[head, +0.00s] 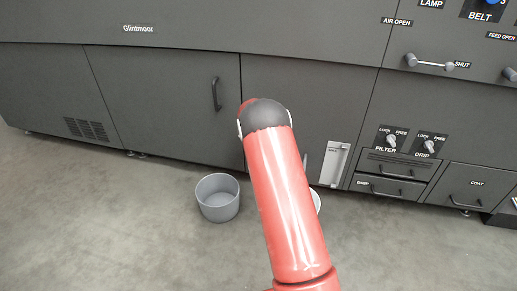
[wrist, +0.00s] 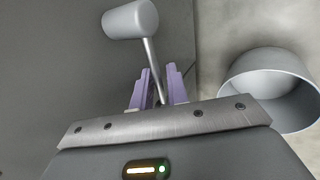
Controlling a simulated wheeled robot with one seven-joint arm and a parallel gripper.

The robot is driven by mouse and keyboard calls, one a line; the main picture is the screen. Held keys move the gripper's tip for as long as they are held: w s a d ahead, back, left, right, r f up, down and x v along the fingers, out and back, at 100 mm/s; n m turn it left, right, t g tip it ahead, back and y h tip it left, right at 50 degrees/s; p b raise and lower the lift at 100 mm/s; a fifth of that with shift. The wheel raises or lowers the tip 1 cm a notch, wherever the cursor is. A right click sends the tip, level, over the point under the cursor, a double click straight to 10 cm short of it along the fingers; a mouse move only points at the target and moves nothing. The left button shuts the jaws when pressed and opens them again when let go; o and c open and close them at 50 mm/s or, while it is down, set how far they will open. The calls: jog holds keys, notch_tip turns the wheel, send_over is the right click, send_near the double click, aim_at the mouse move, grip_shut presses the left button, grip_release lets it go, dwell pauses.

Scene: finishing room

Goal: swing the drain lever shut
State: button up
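The drain lever shows in the wrist view as a thin metal rod (wrist: 150,58) with a thick grey cylindrical knob (wrist: 131,20) at its end. My gripper (wrist: 160,72) has two purple fingers, one on each side of the rod, with a gap still visible between them. The knob is beyond the fingertips. I cannot tell whether either finger touches the rod. In the head view my red arm covers the gripper and most or all of the lever.
A grey bucket (head: 217,204) stands on the floor left of my arm. The wrist view shows one bucket (wrist: 240,98) right of the fingers. A dark cabinet (head: 180,110) runs behind, with a door handle (head: 216,94).

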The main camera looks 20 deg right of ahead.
jog(key=p+v, duration=0.1)
jog(key=v, duration=0.6)
jog(key=shift+r, duration=0.35)
jog(key=shift+s+a, duration=0.15)
